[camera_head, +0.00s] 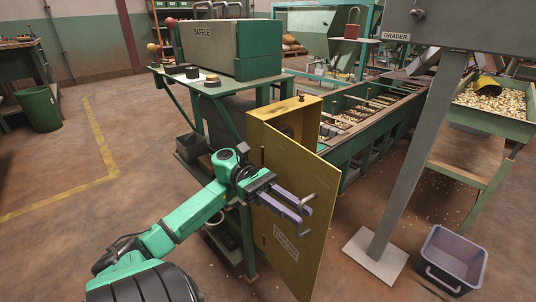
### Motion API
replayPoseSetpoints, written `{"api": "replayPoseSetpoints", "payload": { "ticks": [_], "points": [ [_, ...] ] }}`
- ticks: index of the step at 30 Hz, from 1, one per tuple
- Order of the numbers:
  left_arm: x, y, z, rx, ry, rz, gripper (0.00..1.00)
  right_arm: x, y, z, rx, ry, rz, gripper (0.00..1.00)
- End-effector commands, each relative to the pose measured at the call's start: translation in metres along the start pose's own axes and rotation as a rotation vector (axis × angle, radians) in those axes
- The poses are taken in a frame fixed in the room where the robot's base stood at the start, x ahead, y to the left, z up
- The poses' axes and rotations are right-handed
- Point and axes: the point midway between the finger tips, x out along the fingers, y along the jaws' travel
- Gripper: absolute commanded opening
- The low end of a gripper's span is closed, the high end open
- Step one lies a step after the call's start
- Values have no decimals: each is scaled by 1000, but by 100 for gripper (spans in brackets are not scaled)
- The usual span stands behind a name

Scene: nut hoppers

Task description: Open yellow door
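The yellow door (292,238) is a tall panel with a small label and a metal handle (307,198). It stands out at an angle from the yellow cabinet (257,124), and a gap above it shows part of the inside. My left gripper (303,214) is in front of the door, its two purple fingers apart and pointing right. The fingertips are at the handle; I cannot tell whether they touch it. The fingers hide part of the door. My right gripper is not in view.
A green bench (215,89) carrying a box marked BAFFLE (203,50) stands behind the cabinet. A grey post (410,165) and a grey-purple bin (452,262) are at the right. A green trough (372,115) runs behind.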

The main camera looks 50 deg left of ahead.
Motion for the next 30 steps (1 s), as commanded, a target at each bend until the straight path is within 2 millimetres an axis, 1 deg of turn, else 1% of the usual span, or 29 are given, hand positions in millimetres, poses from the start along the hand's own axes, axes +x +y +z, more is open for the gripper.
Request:
{"api": "replayPoseSetpoints", "payload": {
  "ticks": [1,5,9,12,16,30],
  "points": [
    [-11,1,1,0,0,4,24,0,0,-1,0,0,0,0],
    [-42,1,0,0,0,5,24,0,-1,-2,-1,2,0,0],
    [-77,0,1,2,0,4,24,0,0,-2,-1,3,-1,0],
    [-93,0,0,2,0,1,24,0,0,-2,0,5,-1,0],
    [-102,0,0,1,-1,0,24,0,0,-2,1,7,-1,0],
    [-101,0,0,1,-1,0,24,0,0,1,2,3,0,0]
  ]
}}
